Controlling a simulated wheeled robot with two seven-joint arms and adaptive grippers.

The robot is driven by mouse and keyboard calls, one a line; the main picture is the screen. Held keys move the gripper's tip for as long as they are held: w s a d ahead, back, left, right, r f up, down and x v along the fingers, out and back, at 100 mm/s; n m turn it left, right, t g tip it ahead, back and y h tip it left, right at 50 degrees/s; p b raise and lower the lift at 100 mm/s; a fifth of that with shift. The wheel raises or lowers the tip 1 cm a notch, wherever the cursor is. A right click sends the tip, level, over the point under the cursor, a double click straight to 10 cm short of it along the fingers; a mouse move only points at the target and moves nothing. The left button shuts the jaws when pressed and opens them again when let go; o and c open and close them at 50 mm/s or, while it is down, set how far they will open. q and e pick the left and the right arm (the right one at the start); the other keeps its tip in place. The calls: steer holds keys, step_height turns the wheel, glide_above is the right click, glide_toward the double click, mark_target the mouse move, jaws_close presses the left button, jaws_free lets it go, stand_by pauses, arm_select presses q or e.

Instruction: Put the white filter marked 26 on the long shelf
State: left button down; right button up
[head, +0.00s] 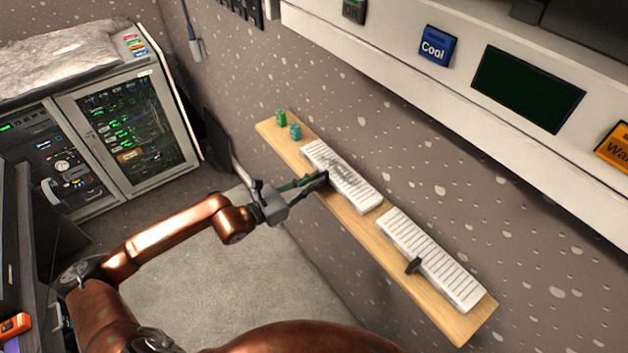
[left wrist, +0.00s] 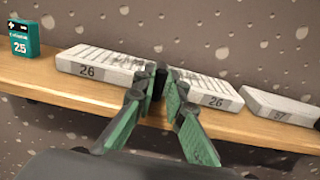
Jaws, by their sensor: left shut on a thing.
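The white ribbed filter (head: 343,175) is at the long wooden shelf (head: 385,248), lying flat on it or very close above it; I cannot tell which. In the left wrist view its front face (left wrist: 95,70) reads 26 near both ends. My left gripper (head: 320,181) reaches in from the front at the filter's middle. In the left wrist view the green-padded fingers (left wrist: 160,88) are shut on its dark handle, which they partly hide. My right gripper is not in view.
A second white ribbed filter (head: 430,259) with a dark handle lies on the shelf to the right, its mark hard to read. Two small green boxes (head: 281,117) (head: 295,131) stand at the shelf's far left end. A white wall ledge (head: 400,60) runs above.

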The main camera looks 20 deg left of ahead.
arm_select(q)
steer(key=c, duration=2)
jaws_free()
steer(key=shift+o, duration=0.2)
steer(key=b+v, duration=0.1)
steer(key=v, duration=1.1)
steer(key=shift+w+a+r, duration=0.1)
